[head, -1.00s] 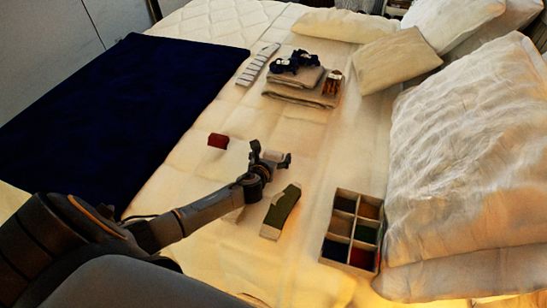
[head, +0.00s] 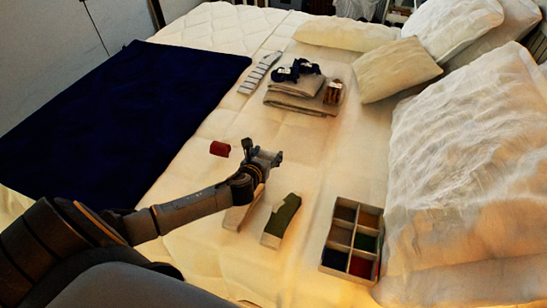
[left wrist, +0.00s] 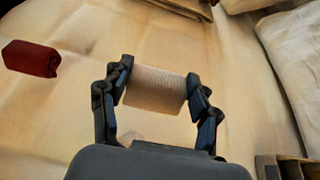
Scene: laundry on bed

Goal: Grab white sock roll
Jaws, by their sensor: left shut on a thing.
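The white sock roll (left wrist: 156,88) lies between the two fingers of my left gripper (left wrist: 158,92) in the left wrist view, with a finger pressed at each end. My left gripper (head: 262,154) is shut on it. In the head view the fingers and wrist hide most of the roll. The gripper is over the middle of the bed; its exact height above the sheet is hard to tell. My right gripper is in neither current view.
A red sock roll (head: 220,149) lies just left of the gripper. A green sock (head: 281,220) and a pale sock (head: 243,211) lie nearer. A divided box (head: 325,250) stands right of them. Folded towels (head: 300,104) lie farther back; pillows (head: 455,165) fill the right side.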

